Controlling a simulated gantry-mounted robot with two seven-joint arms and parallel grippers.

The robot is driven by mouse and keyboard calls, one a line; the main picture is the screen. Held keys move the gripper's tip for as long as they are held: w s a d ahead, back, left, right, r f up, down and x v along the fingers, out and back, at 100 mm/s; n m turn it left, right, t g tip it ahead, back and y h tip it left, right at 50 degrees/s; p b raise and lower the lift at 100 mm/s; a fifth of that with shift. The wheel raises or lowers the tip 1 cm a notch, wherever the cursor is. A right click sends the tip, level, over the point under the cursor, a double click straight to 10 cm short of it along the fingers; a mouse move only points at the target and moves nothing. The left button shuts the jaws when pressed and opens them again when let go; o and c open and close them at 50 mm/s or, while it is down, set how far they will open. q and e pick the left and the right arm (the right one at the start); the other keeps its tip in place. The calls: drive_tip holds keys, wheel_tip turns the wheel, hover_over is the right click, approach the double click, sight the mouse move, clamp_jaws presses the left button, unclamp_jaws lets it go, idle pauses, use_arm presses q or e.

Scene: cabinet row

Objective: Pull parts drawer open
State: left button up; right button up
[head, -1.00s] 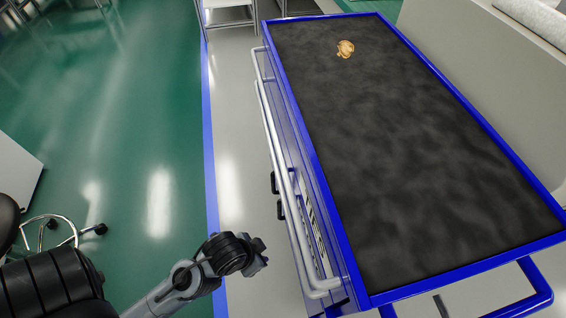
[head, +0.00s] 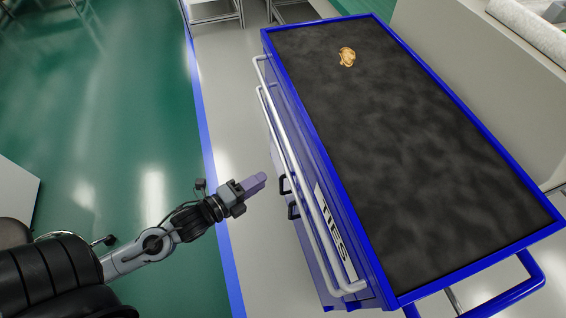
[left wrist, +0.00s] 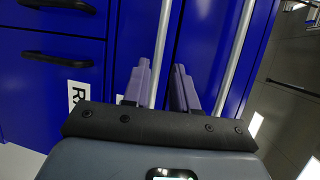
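The blue drawer cabinet (head: 335,215) stands right of centre in the head view, its drawer side facing my left arm. Two black drawer handles (head: 294,210) show low on that side. The left wrist view shows dark handles on blue drawer fronts, one at the upper left (left wrist: 57,59). All drawers in view look shut; I cannot tell which is the parts drawer. My left gripper (head: 258,182) points at the cabinet, just left of the handles in the picture. In the left wrist view its two purple-grey fingers (left wrist: 160,90) are apart, with nothing held. My right gripper is not in view.
Long silver rails (head: 300,180) run along the cabinet's side, near my left gripper; they also cross the wrist view (left wrist: 235,60). A small tan object (head: 347,57) lies on the black top (head: 400,130).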

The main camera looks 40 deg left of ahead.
sight(286, 166)
use_arm(q)
drive_tip(key=shift+b+x, duration=2.2)
drive_tip(key=shift+x, duration=3)
drive_tip(key=shift+d, duration=0.1)
clamp_jaws()
